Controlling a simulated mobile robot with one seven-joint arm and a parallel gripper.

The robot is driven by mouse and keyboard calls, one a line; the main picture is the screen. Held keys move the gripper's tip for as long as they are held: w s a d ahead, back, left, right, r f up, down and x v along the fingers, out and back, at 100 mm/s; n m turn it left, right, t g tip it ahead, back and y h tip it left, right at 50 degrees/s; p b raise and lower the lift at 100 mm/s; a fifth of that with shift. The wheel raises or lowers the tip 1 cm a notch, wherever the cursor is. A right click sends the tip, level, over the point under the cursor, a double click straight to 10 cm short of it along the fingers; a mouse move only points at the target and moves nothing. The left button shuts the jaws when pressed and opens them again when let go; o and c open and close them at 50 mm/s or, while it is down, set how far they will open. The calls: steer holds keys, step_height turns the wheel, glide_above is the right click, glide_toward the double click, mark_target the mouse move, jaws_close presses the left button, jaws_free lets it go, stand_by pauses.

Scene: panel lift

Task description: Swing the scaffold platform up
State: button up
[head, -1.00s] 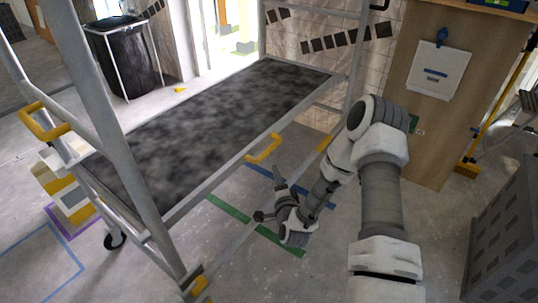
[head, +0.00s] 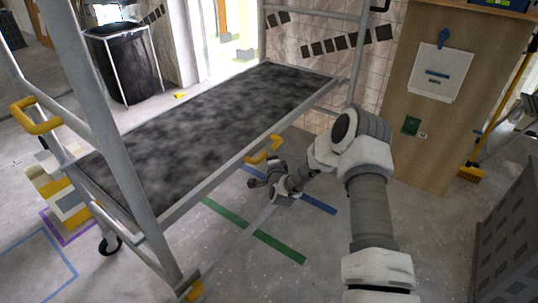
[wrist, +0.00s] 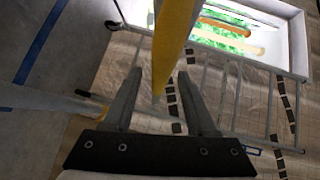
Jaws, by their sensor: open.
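The scaffold platform (head: 200,125) is a dark speckled panel in a grey frame, lying roughly level between the scaffold's end frames. A yellow handle (head: 263,150) sits on its near long edge. My gripper (head: 262,178) is below that edge, close under the handle, with its fingers apart. In the wrist view my gripper (wrist: 160,82) is open, and a yellow bar (wrist: 173,45) runs down between the two fingers. The fingers do not appear closed on it. I cannot tell whether they touch it.
A scaffold upright (head: 115,150) stands at the left, with another yellow handle (head: 36,115) beyond it. A black bin (head: 125,65) is behind. A wooden panel (head: 412,125) and a dark grey cabinet (head: 507,240) stand at the right. The floor below the platform's near edge is mostly clear.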

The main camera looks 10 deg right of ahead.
steer(key=shift+w+f, duration=0.15)
steer(key=shift+w, duration=0.85)
jaws_close()
stand_by(0.8)
